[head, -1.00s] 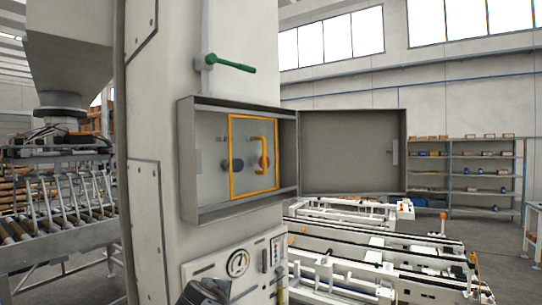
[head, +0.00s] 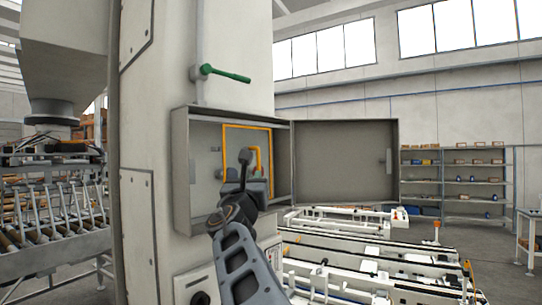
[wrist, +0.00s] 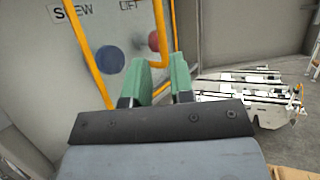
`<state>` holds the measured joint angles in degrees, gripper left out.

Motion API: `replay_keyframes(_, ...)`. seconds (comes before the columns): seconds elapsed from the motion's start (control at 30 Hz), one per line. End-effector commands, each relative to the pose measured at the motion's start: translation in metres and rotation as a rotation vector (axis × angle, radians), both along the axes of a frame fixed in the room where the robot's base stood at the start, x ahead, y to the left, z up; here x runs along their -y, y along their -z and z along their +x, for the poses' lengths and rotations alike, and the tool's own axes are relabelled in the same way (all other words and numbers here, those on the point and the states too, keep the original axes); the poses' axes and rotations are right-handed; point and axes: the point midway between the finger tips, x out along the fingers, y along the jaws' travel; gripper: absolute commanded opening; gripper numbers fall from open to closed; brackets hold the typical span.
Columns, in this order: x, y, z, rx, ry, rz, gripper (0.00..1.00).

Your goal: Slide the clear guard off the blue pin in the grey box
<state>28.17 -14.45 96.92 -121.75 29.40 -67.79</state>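The open grey box (head: 183,165) is on the column. Inside it, the clear guard has an orange frame (head: 223,145) and an orange handle (head: 258,158). In the wrist view the blue pin (wrist: 110,60) lies behind the guard, right of its left frame bar (wrist: 84,50); my gripper hides it in the head view. A red pin (wrist: 153,41) is beside the handle (wrist: 173,35). My gripper (wrist: 165,70) is in front of the box, its green fingers apart with nothing clearly between them. The handle's lower end shows near the fingertips; I cannot tell if they touch.
The box's door (head: 345,160) stands open to the right. A green lever (head: 226,74) is above the box. Labels reading SLEW (wrist: 72,12) and LIFT (wrist: 129,5) are above the pins. White conveyor equipment (head: 370,260) stands behind, low at the right.

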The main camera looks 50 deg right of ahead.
Motion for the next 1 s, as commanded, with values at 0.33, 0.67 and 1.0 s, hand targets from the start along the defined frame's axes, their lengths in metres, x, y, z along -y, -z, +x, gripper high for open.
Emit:
replay_keyframes(0.33, 0.05, -0.025, 0.033, -0.002, 0.003, 0.006, 0.22)
replay_keyframes(0.67, 0.071, -0.034, 0.046, -0.001, 0.002, 0.005, 0.22)
replay_keyframes(1.0, 0.073, -0.033, 0.048, -0.001, 0.0, 0.005, 0.22)
